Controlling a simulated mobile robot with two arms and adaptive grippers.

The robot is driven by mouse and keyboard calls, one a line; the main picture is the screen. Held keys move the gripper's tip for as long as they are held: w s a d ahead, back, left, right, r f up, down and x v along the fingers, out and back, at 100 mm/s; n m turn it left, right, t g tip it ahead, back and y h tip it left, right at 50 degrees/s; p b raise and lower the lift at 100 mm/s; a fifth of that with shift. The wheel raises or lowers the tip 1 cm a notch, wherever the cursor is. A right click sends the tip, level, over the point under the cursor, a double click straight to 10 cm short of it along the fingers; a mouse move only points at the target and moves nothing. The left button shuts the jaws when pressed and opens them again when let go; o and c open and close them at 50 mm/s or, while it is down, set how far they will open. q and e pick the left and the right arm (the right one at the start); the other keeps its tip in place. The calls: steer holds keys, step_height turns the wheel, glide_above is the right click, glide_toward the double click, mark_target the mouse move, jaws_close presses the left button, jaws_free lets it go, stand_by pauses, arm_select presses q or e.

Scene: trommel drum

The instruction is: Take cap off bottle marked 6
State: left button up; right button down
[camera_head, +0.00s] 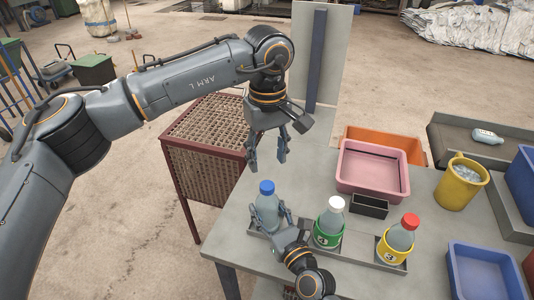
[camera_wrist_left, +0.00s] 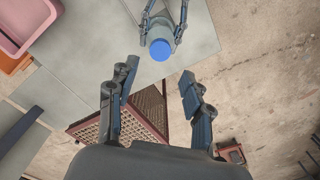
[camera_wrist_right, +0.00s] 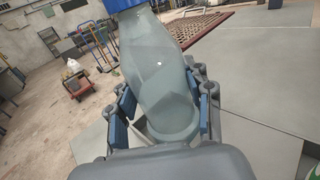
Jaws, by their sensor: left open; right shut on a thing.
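A clear bottle (camera_head: 268,212) with a blue cap (camera_head: 267,187) stands upright at the left end of a grey rack on the table. My right gripper (camera_head: 271,222) is shut around its body; the right wrist view also shows the bottle (camera_wrist_right: 160,75) between the fingers. No number on this bottle is visible. My left gripper (camera_head: 267,160) is open and empty, pointing down above the blue cap and apart from it. In the left wrist view the blue cap (camera_wrist_left: 160,49) lies beyond the open fingers. A white-capped bottle (camera_head: 329,227) has a green label reading 3. A red-capped bottle (camera_head: 403,233) has a yellow label with an unclear number.
The rack (camera_head: 354,253) holds the bottles. Behind it are a small black box (camera_head: 370,206), a pink tray (camera_head: 373,189) and an orange tray (camera_head: 410,146). A yellow mug (camera_head: 458,188) and blue bins stand right. A mesh-sided crate (camera_head: 205,165) stands left of the table.

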mark_target(267, 185)
arm_select(q)
steer(key=m, duration=1.2)
steer(key=shift+m, duration=0.3)
steer(key=shift+f+m, duration=0.3)
steer(key=shift+f, duration=3.7)
